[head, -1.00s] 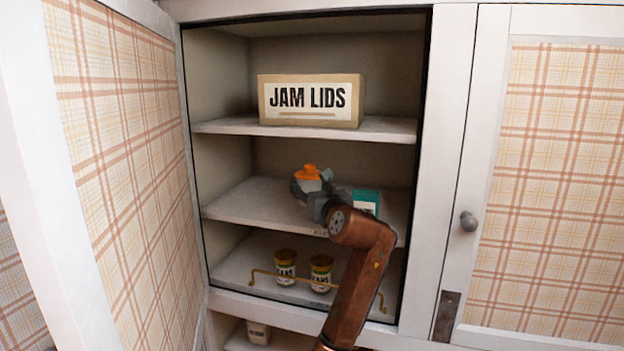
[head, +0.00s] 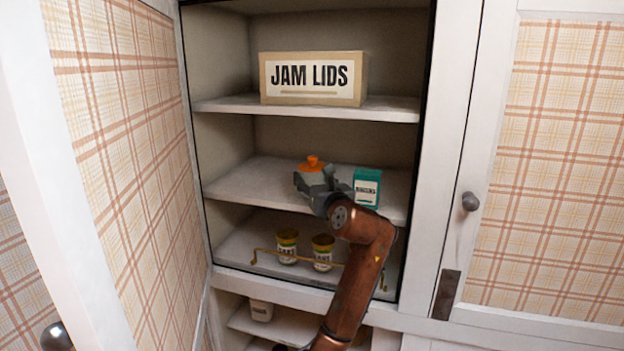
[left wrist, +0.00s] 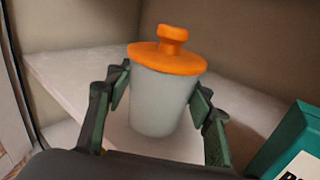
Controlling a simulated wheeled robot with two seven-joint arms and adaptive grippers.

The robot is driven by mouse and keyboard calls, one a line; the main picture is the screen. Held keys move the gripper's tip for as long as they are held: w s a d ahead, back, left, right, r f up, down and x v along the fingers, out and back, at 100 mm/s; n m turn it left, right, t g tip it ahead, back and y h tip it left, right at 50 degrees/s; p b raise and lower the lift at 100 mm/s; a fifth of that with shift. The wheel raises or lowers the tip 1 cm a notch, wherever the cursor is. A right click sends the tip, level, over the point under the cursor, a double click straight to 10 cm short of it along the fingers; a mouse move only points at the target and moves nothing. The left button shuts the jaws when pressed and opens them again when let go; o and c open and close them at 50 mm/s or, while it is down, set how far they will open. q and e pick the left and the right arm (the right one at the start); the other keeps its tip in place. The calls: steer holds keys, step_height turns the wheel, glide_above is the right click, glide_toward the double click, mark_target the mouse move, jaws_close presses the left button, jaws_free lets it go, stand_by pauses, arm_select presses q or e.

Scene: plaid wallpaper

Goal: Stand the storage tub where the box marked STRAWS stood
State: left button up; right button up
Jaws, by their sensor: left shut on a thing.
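The storage tub, pale grey with an orange knobbed lid, is upright at the middle shelf in the head view (head: 312,161). It also fills the middle of the left wrist view (left wrist: 160,100). My left gripper (head: 316,182) is shut on the tub, with one finger on each side of it in the left wrist view (left wrist: 160,98). I cannot tell whether the tub's base touches the shelf. The middle shelf (head: 245,185) is bare to the left of the tub. No box marked STRAWS is in view. My right gripper is not in view.
A teal box (head: 367,187) stands just right of my left gripper. A JAM LIDS box (head: 313,97) sits on the shelf above. Two labelled cans (head: 287,247) stand below behind a brass rail (head: 300,260). An open plaid door (head: 110,150) bounds the left side.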

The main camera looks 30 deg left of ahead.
arm_select(q)
steer(key=shift+f, duration=0.6)
steer(key=o, duration=1.2)
